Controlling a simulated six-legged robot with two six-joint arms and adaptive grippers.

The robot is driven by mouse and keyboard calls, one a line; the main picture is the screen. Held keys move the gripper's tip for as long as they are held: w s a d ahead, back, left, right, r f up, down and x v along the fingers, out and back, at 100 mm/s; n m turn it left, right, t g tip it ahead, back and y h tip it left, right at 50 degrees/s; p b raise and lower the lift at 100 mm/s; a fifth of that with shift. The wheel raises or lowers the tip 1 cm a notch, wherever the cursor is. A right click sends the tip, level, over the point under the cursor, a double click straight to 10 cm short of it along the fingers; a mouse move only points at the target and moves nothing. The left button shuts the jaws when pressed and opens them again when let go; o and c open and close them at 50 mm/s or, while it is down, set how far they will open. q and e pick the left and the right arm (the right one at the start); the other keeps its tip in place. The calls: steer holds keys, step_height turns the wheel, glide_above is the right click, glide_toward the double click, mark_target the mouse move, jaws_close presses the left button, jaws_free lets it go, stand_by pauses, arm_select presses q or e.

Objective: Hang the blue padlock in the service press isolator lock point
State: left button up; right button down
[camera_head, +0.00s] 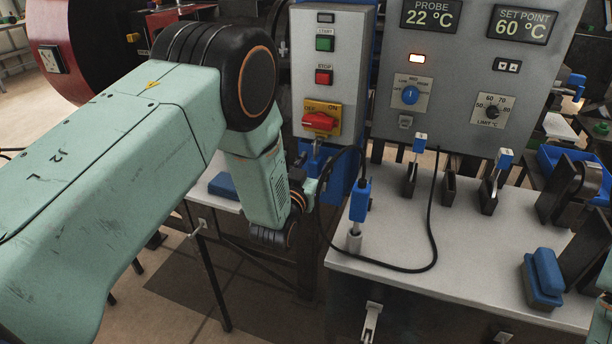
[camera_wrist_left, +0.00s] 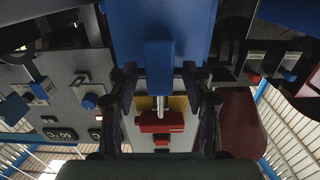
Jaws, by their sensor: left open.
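The isolator (camera_head: 320,120) is a red rotary handle on a yellow plate marked OFF and ON, low on the grey control box. It also shows in the left wrist view (camera_wrist_left: 155,122), upside down. The blue padlock (camera_wrist_left: 158,66) is between my left fingers, its metal shackle reaching up to the isolator. I cannot tell whether the shackle passes through the lock point. My left gripper (camera_head: 312,187) is just below the isolator, mostly hidden by its own wrist. In the left wrist view its fingers (camera_wrist_left: 165,104) are open, one on each side of the padlock. My right gripper is not in view.
The grey control box (camera_head: 330,20) has green and red buttons above the isolator. A probe with a blue handle (camera_head: 361,200) stands in a holder on the white bench (camera_head: 460,250), its black cable nearby. Blue-handled tools (camera_head: 418,145) stand behind. A blue block (camera_head: 545,277) lies at the right.

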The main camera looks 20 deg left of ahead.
arm_select(q)
steer(key=s, duration=1.1)
steer(key=shift+a, duration=0.2)
stand_by(1.4)
